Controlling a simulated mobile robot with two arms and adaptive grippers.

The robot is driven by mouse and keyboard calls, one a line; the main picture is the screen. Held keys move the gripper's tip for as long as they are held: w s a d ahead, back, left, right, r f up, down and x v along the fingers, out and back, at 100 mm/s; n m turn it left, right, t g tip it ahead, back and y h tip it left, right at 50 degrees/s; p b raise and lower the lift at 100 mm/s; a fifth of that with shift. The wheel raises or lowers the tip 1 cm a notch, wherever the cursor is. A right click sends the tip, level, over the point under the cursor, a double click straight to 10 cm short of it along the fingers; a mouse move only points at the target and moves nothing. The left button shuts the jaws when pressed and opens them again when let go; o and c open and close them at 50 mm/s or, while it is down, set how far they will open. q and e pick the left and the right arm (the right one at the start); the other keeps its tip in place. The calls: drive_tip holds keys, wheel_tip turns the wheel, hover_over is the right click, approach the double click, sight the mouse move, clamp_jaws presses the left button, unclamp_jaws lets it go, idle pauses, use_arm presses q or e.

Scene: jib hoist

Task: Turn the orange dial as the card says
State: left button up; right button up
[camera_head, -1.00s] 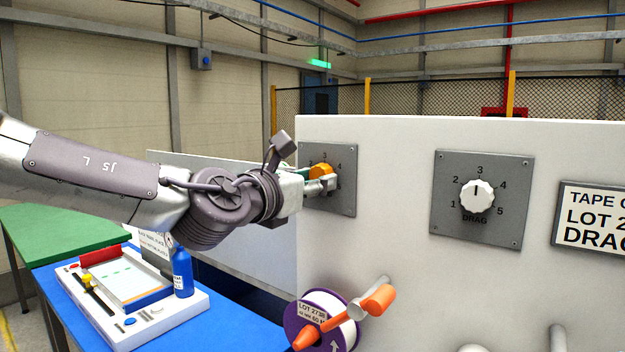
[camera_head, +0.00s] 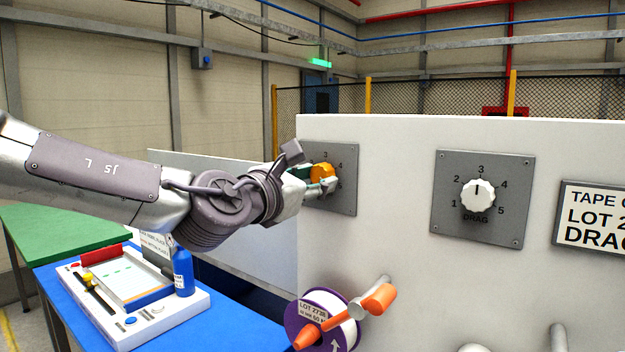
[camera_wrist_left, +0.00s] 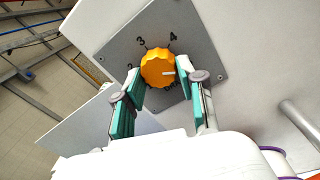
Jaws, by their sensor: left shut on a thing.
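The orange dial (camera_head: 323,174) sits on a grey numbered plate (camera_head: 344,204) at the left of the white panel. My left gripper (camera_head: 322,180) is shut on it; in the left wrist view its fingers (camera_wrist_left: 158,78) lie on either side of the dial (camera_wrist_left: 157,66). There the dial's white mark points right, towards one finger; the numbers 2, 3 and 4 show, and the number near the mark is hidden. The card (camera_head: 597,218) at the right edge reads "TAPE", "LOT 2" and "DRAG", cut off by the frame. My right gripper is not in view.
A white dial (camera_head: 478,196) labelled DRAG points to 3. Below stand a purple-rimmed reel (camera_head: 303,337) marked with a lot label and an orange handle (camera_head: 379,299). A blue table (camera_head: 240,325) at lower left bears a white device (camera_head: 150,325) and a blue bottle (camera_head: 182,272).

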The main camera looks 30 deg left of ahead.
use_arm(q)
drive_tip(key=o, duration=0.9)
drive_tip(key=shift+r, duration=0.3)
drive_tip(key=shift+o, duration=1.2)
drive_tip(key=shift+w+f, duration=0.1)
drive_tip(key=shift+f, duration=0.1)
drive_tip(key=s, duration=1.2)
drive_tip(key=shift+a, duration=0.45)
drive_tip(key=shift+f, duration=0.1)
